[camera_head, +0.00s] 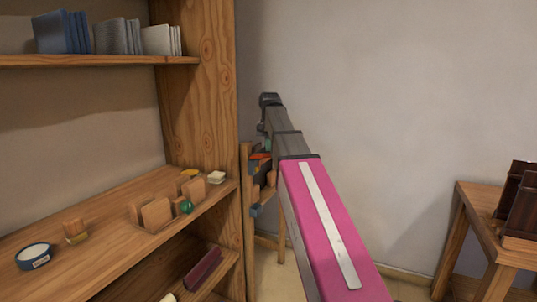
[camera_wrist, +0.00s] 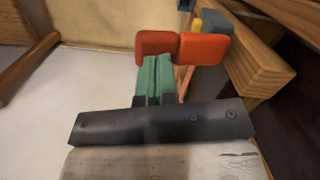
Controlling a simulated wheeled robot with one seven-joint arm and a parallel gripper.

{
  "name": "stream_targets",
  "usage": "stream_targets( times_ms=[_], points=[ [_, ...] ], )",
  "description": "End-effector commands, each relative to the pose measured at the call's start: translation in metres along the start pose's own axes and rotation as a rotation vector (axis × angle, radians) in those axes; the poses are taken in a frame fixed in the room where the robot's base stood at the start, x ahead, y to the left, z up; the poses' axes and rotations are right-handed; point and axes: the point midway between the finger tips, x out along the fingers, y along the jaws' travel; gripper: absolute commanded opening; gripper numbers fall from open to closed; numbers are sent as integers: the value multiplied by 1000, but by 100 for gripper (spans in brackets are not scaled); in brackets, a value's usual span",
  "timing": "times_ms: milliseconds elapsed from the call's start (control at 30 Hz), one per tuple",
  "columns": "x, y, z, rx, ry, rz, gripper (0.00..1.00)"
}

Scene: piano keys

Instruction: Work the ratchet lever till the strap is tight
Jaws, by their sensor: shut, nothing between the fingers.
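My gripper (camera_wrist: 155,62) shows in the wrist view as two green fingers, closed together with nothing between them. Just beyond the fingertips are two red-orange blocks side by side, a left block (camera_wrist: 154,43) and a right block (camera_wrist: 205,48). The fingertips overlap the left block's lower edge in the picture; I cannot tell whether they touch it. A small yellow piece (camera_wrist: 197,25) and a dark grey piece (camera_wrist: 216,22) are behind the right block. I cannot tell which piece is the ratchet lever, and no strap is clearly visible. In the head view, my arm partly hides these parts.
A wooden stand (camera_head: 247,190) stands just right of the tall wooden shelf (camera_head: 205,100). A wooden beam (camera_wrist: 255,68) is close to the right of the blocks. Another wooden table (camera_head: 478,205) is at the far right. Floor left of my fingers looks clear.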

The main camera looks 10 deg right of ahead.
Motion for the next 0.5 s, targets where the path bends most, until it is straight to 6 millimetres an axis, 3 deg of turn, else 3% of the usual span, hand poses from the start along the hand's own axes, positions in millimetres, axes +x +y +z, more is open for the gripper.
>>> stream_targets(
  times_ms=[167, 500],
  points=[
    [4, 0, 0, 0, 0, 0, 0],
    [37, 0, -3, 0, -1, 0, 0]
  ],
)
